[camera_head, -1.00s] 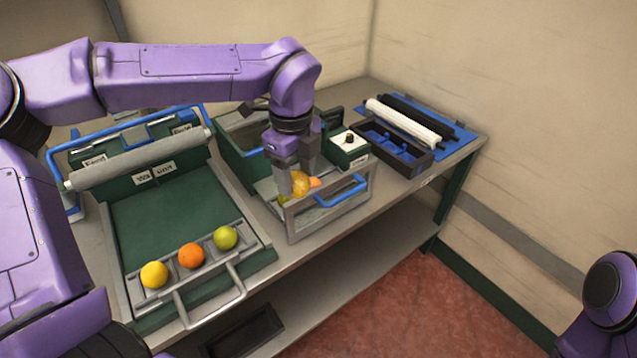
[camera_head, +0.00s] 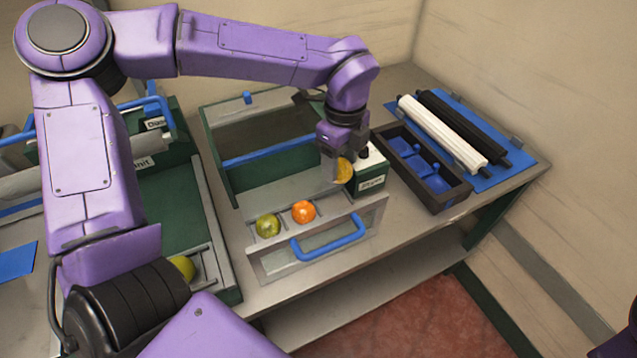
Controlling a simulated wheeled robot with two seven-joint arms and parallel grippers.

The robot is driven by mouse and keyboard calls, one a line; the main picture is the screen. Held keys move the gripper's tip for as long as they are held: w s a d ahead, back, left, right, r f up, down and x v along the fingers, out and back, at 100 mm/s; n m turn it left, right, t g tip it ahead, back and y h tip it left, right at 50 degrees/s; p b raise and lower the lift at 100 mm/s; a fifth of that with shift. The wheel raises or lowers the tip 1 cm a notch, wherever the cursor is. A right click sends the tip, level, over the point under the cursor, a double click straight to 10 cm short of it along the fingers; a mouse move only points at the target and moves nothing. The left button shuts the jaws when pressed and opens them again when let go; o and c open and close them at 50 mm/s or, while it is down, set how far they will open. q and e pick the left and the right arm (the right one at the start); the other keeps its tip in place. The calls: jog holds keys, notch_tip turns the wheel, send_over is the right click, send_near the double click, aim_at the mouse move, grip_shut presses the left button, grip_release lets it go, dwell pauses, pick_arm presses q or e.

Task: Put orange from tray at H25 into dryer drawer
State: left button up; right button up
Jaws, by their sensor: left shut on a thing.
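My left gripper (camera_head: 338,168) is shut on a golden-yellow fruit (camera_head: 344,172) at the right end of the dryer drawer. The fingers hide part of this fruit, and I cannot tell whether it touches the drawer floor. The open drawer (camera_head: 330,239), with a blue handle, also holds a green fruit (camera_head: 268,226) at its left and an orange (camera_head: 303,211) in the middle. The dryer (camera_head: 215,150) stands behind it. A yellow-green fruit (camera_head: 184,267) sits in the left unit's tray (camera_head: 207,265), mostly behind my left arm. My right gripper is out of view.
A dark bin with blue compartments (camera_head: 424,170) and a blue mat (camera_head: 500,163) with a white and a black roller lie further right. The table edge is in front.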

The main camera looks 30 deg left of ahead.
pick_arm(q)
notch_tip(320, 180, down, 9)
jog(key=shift+s+f+p, duration=0.1)
jog(key=shift+s+p, duration=0.05)
jog(key=shift+p, duration=0.5)
jog(key=shift+f, duration=0.15)
jog(key=o, duration=1.1)
notch_tip(320, 180, up, 12)
jog(key=shift+r+b, duration=0.2)
jog(key=shift+b, duration=0.4)
